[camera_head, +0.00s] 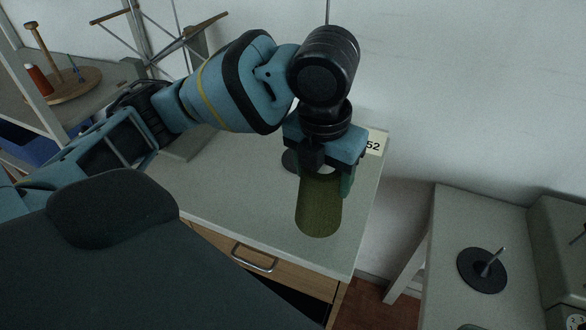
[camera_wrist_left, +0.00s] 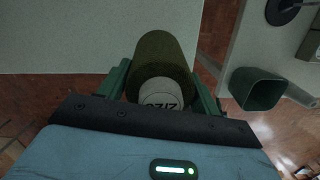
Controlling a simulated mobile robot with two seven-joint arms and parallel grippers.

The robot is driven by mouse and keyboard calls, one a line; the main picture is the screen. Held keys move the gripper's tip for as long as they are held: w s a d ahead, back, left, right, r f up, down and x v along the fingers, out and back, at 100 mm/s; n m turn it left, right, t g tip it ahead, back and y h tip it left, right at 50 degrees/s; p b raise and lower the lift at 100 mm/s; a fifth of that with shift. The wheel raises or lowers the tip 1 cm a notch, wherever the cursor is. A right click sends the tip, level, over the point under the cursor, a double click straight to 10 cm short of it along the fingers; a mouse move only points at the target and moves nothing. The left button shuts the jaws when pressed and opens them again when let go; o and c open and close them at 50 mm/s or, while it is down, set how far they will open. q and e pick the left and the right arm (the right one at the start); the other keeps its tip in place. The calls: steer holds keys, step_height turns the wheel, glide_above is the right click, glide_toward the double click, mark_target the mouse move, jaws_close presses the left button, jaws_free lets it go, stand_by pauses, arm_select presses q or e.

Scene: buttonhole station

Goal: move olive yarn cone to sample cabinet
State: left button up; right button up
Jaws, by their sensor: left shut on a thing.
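The olive yarn cone (camera_head: 319,208) is held in my left gripper (camera_head: 324,180), with a green finger on either side of it. In the left wrist view the cone (camera_wrist_left: 165,55) lies between the fingers, its pale end with printed digits facing the camera. In the head view the cone appears over the grey top of a wood-fronted drawer unit (camera_head: 220,195), near its right side. I cannot tell whether the cone touches that top. No label names the sample cabinet, so I cannot tell whether this unit is it. My right gripper is out of view.
A dark disc (camera_head: 290,161) lies on the top behind my gripper, near a sign ending in 52 (camera_head: 375,142). Across a floor gap at right, another table (camera_head: 450,220) carries a black spindle base (camera_head: 482,270). A green bin (camera_wrist_left: 257,90) shows in the wrist view.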

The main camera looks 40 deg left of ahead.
arm_select(q)
steer(key=a+f, duration=0.4)
steer(key=a, duration=0.2)
steer(key=shift+w+b, duration=0.3)
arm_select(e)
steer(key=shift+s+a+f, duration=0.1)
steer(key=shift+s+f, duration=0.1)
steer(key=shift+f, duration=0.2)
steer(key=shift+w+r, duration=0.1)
arm_select(q)
steer(key=o, duration=1.4)
steer(key=shift+f, duration=0.15)
steer(key=shift+o, duration=0.2)
step_height(320, 180, up, 12)
steer(key=s+p, duration=0.1)
steer(key=p, duration=0.1)
steer(key=shift+s, duration=0.25)
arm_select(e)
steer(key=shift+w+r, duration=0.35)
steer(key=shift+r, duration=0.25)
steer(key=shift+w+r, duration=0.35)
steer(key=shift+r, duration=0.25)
